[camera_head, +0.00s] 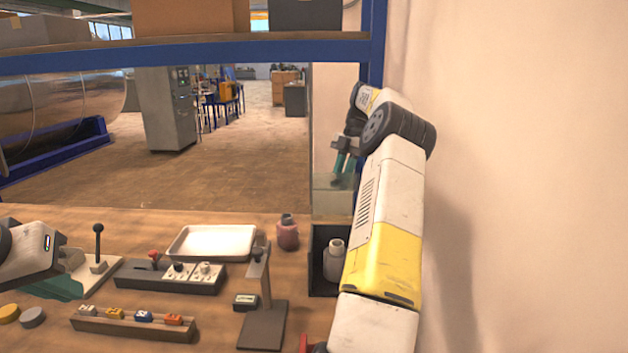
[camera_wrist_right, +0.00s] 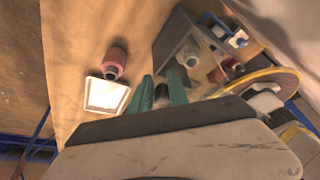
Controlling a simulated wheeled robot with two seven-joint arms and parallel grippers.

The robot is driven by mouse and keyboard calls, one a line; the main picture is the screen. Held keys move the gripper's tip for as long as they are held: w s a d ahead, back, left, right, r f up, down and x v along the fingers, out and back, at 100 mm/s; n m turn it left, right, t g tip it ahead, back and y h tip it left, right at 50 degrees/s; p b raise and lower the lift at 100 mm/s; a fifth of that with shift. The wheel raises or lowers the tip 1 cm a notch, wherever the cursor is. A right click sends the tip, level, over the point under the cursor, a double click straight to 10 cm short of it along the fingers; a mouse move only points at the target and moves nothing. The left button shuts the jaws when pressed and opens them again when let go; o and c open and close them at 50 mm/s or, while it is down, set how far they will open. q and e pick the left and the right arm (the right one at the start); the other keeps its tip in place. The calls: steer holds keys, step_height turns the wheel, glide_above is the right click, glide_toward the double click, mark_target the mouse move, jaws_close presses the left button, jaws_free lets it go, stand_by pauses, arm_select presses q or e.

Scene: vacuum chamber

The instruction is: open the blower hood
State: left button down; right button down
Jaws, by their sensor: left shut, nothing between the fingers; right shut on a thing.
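The blower hood shows in the head view as a clear pane (camera_head: 333,203) above a dark open-fronted box (camera_head: 318,275) at the right end of the bench. A pale bottle (camera_head: 333,262) stands in the box; the box (camera_wrist_right: 172,38) and bottle (camera_wrist_right: 190,56) also show in the right wrist view. My right gripper (camera_head: 341,170) is at the pane's upper part, its green fingers shut on what looks like the hood's edge; the exact contact is hard to see. My left gripper (camera_head: 62,288) is shut and empty at the far left, beside a lever plate.
A black-knobbed lever (camera_head: 98,245), a white tray (camera_head: 212,242), a pink bottle (camera_head: 288,232), a switch panel (camera_head: 170,278), a wooden block rack (camera_head: 130,323) and a metal stand (camera_head: 263,320) fill the bench. A wall (camera_head: 520,180) is close on the right.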

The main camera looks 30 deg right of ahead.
steer(key=shift+w+a+f, duration=0.2)
steer(key=shift+w+a, duration=0.05)
steer(key=shift+w, duration=0.3)
steer(key=c, duration=1.1)
jaws_free()
steer(key=shift+w, duration=0.1)
steer(key=shift+d, duration=0.1)
steer(key=shift+d+r, duration=0.1)
steer(key=shift+d, duration=0.05)
